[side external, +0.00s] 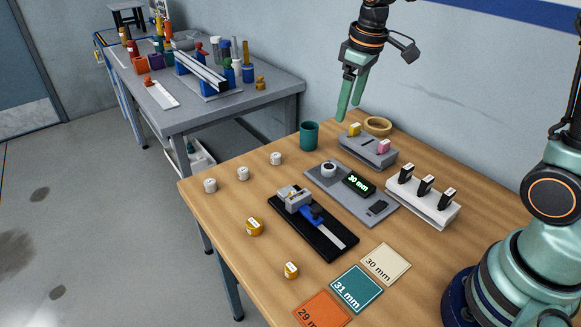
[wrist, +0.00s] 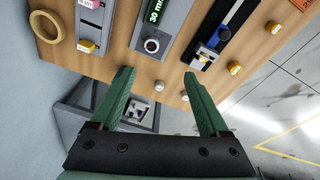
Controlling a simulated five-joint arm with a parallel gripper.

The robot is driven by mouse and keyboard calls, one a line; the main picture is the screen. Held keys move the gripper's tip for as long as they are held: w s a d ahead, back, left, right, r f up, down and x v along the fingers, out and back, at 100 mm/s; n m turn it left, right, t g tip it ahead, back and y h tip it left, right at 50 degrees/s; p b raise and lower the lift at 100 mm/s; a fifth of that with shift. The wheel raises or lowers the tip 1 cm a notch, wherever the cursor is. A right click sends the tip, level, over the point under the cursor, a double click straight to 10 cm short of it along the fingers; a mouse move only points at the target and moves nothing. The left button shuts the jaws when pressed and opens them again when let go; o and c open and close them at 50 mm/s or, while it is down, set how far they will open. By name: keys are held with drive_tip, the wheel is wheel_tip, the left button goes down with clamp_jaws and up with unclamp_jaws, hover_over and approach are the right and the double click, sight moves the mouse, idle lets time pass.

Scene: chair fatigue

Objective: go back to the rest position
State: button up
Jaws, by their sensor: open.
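My gripper (side external: 353,93) is open and empty, raised in the air above the back edge of the wooden table (side external: 232,179). In the side external view its green fingers point down, above the teal cup and the grey block. In the wrist view my gripper (wrist: 158,100) shows two spread green fingers with nothing between them. The fingers touch no object.
Below stand a teal cup (side external: 309,135), a tape ring (side external: 377,126), a grey block (side external: 368,150) with yellow and pink pieces, a white rack (side external: 422,205), a display reading 30 mm (side external: 358,183) and a black-based caliper fixture (side external: 312,224). Coloured cards lie in front.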

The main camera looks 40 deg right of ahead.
drive_tip(key=s+a+r+m+t, duration=0.2)
drive_tip(key=s+r+m+t, duration=0.1)
drive_tip(key=s, duration=1)
drive_tip(key=shift+a+m+t, duration=0.15)
drive_tip(key=shift+m+t, duration=0.15)
drive_tip(key=shift+m, duration=0.1)
